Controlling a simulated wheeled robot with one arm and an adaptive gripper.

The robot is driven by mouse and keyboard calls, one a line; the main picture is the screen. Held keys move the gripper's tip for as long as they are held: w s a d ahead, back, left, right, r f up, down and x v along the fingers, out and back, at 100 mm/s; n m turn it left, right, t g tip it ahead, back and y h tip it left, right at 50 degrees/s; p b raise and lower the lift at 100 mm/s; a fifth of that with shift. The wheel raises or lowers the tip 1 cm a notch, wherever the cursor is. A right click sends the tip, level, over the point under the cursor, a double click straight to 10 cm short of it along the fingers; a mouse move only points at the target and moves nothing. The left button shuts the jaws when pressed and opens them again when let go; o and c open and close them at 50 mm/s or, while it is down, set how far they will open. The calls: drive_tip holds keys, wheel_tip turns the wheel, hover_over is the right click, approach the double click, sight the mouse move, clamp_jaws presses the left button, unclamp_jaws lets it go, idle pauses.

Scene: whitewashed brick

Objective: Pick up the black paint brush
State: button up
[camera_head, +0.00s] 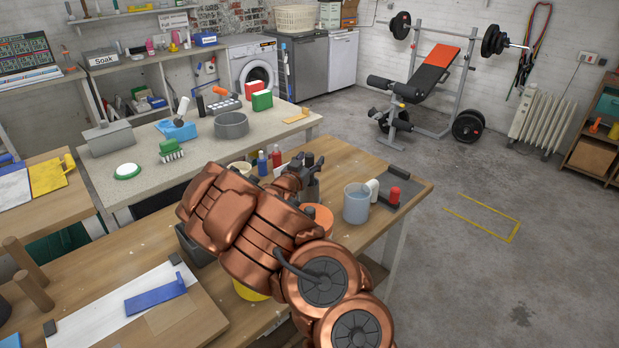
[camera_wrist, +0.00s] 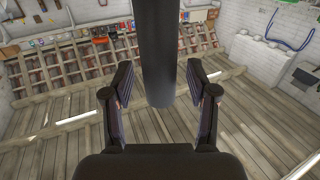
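My gripper (camera_head: 305,166) is at the end of my copper arm, over the far part of the front workbench, near a dark grey pot (camera_head: 312,191). In the wrist view my gripper (camera_wrist: 159,72) has its two dark fingers spread apart. A dark, smooth, rod-like thing (camera_wrist: 156,45) comes down from the top of that view between the fingers, with a gap on both sides. I cannot tell whether it is the black paint brush. In the head view I cannot clearly pick out the brush; my gripper and arm cover that area.
A blue-grey cup (camera_head: 356,204), a red-topped bottle (camera_head: 394,196) and a dark tray (camera_head: 400,178) stand right of my gripper. An orange tub (camera_head: 318,214) is close under my arm. Small paint bottles (camera_head: 276,157) stand to its left. Open floor (camera_head: 490,270) lies to the right.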

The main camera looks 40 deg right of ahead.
clamp_jaws()
idle(0.3)
drive_tip(key=shift+r, duration=0.1)
